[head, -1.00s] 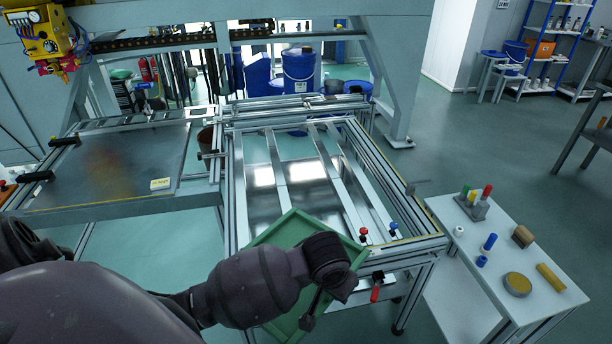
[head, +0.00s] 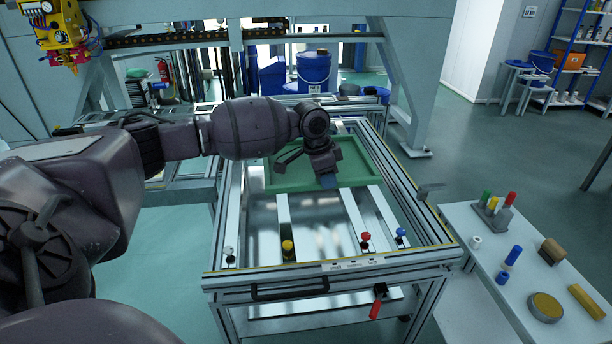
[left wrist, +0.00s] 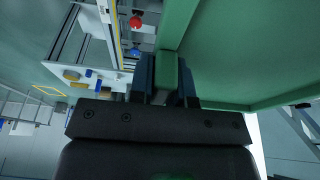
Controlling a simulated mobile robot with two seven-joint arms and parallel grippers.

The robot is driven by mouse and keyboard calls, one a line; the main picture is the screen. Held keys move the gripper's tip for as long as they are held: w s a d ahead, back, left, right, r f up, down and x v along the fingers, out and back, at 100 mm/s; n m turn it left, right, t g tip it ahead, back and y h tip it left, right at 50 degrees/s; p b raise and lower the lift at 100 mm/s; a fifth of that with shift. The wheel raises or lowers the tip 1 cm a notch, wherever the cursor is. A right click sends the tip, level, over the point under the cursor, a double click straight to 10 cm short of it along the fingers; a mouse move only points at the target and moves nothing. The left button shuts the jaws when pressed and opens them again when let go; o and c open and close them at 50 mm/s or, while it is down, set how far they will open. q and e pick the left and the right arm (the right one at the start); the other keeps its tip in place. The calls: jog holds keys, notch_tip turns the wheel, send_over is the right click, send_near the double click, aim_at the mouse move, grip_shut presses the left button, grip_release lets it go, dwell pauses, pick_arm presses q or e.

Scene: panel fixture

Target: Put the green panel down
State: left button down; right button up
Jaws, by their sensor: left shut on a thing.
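The green panel (head: 358,160), a shallow tray-like piece with a raised rim, lies roughly level over the far half of the metal fixture frame (head: 412,208). I cannot tell whether it touches the rails (head: 345,203) or hangs just above them. My left gripper (head: 328,182) is shut on the panel's near rim. In the left wrist view the panel (left wrist: 240,55) fills the upper right, and its rim sits between the fingers of my left gripper (left wrist: 166,80). My arm hides part of the panel's left and far side. My right gripper is not in view.
A red-handled clamp (head: 377,300) hangs at the front. A white side table (head: 480,240) with small items stands at right.

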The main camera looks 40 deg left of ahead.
aim_at(309, 179)
pick_arm(q)
jog(key=w+a+r, duration=0.2)
jog(key=a+r, duration=0.1)
jog(key=shift+w+a+b, duration=0.15)
jog(key=shift+w+b, duration=0.2)
jog(key=shift+b, duration=0.05)
jog(key=shift+f, duration=0.35)
notch_tip(309, 179, down, 19)
jog(key=b, duration=0.4)
jog(key=shift+b, duration=0.3)
jog(key=c, duration=1.2)
grip_release()
jog(key=shift+o, duration=0.6)
jog(key=p+v, duration=0.3)
jog(key=v, duration=0.8)
jog(key=shift+r, duration=0.1)
jog(key=shift+s+a+r, duration=0.1)
jog(key=shift+r, duration=0.3)
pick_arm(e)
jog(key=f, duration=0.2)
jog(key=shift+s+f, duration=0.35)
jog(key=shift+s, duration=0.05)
